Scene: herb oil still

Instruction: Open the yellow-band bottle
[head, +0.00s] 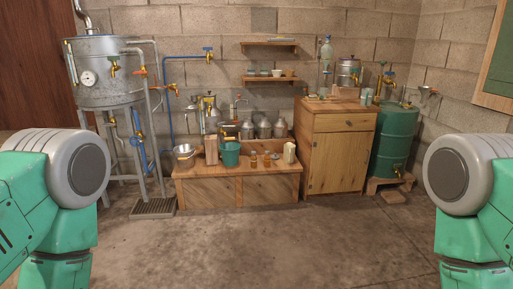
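Small amber bottles stand on the low wooden bench (212,187) across the room. One amber bottle (253,160) stands right of the green bucket, and another amber bottle (267,160) stands just to its right. They are too small here to tell which has a yellow band or whether they are capped. Only green and grey links of my two arms show, at the left and right edges. Neither of my grippers is in view, and both arms are far from the bench.
The bench also holds a green bucket (231,155), a metal pot (185,155) and several metal cans. A wooden cabinet (338,160) stands to its right, then a green drum (393,145). A metal tank (102,85) stands on legs at left. The concrete floor (265,240) ahead is clear.

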